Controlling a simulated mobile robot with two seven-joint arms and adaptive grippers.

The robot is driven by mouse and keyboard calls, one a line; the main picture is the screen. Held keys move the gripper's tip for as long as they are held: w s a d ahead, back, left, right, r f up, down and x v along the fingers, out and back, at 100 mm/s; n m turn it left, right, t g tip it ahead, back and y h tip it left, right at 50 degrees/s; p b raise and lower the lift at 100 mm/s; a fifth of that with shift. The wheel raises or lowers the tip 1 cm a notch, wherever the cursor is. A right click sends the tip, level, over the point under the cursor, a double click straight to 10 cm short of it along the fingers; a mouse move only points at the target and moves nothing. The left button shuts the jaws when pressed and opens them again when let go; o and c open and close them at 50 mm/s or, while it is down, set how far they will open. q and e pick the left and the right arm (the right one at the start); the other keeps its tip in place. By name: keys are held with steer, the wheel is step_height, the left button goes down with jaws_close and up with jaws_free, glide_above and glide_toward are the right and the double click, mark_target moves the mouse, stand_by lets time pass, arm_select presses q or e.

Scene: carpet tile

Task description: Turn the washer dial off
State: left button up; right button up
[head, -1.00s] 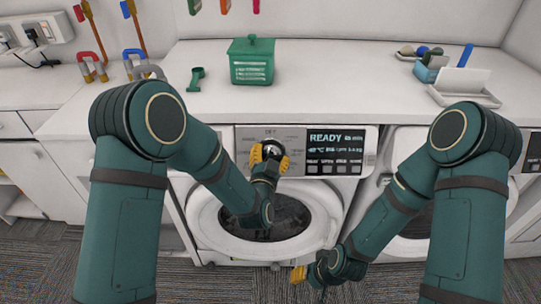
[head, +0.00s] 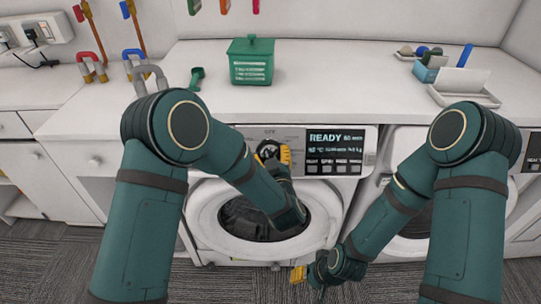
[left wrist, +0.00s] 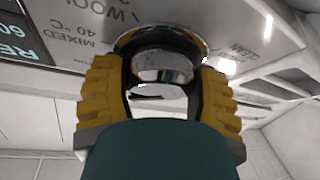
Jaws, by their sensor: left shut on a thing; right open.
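The washer (head: 202,215) is white with a round glass door and a grey control panel. Its display (head: 335,140) reads READY. The shiny metal dial (left wrist: 160,66) stands out from the panel, with printed labels such as WOOL and MIXED 40 °C around it. My left gripper (head: 272,155) is at the panel, its yellow fingers shut on the dial from both sides, as the left wrist view shows. The dial's pointer mark cannot be read.
A green basket (head: 251,62) and a small green item (head: 196,79) sit on the white counter (head: 330,85) above the washer. A second machine (head: 397,150) stands to the right, behind my right arm. A white tray (head: 464,88) lies at the counter's right.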

arm_select(q)
steer(key=n+g+y, duration=0.1)
steer(key=n, duration=0.2)
steer(key=n+y, duration=0.1)
steer(key=n, duration=0.1)
steer(key=shift+n+g, duration=0.4)
steer(key=shift+n+g+y, duration=0.4)
steer(key=shift+n+g, duration=0.1)
steer(key=shift+n, duration=0.65)
steer(key=shift+n+g+y, duration=0.4)
steer(key=shift+n+g, duration=0.1)
steer(key=shift+n, duration=0.65)
steer(key=o, duration=1.2)
steer(key=v, duration=0.7)
steer(key=shift+s+d+r, duration=0.15)
steer(key=shift+s, duration=0.05)
